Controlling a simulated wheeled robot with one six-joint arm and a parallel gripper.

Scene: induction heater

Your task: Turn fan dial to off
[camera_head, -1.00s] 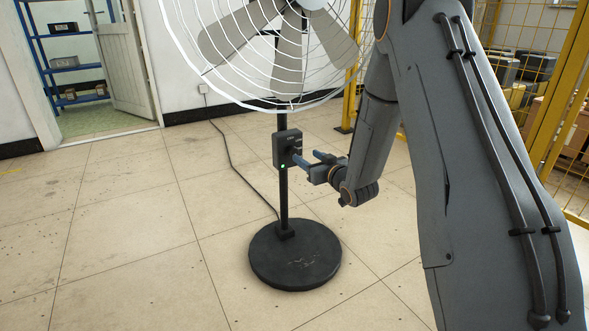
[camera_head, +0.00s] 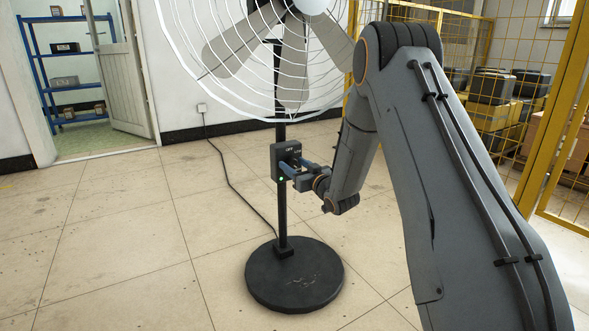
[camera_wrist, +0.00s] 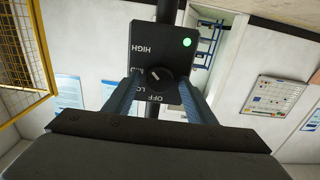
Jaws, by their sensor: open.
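The fan's dark control box (camera_head: 278,164) is mounted on its post, with a green light lit. In the wrist view the box (camera_wrist: 144,38) appears upside down, with HIGH and OFF labels readable and other labels partly covered. The black round dial (camera_wrist: 157,80) has a light pointer mark; I cannot tell its exact setting. My gripper (camera_head: 297,168) is at the front of the box. In the wrist view my open gripper (camera_wrist: 158,84) has one blue finger on each side of the dial. I cannot tell whether either finger touches it.
The caged fan head (camera_head: 270,55) is above the box, and the round black base (camera_head: 294,278) is on the floor below. A cable (camera_head: 228,175) runs to a wall socket. Yellow mesh fencing (camera_head: 560,110) stands at right. The tiled floor at left is clear.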

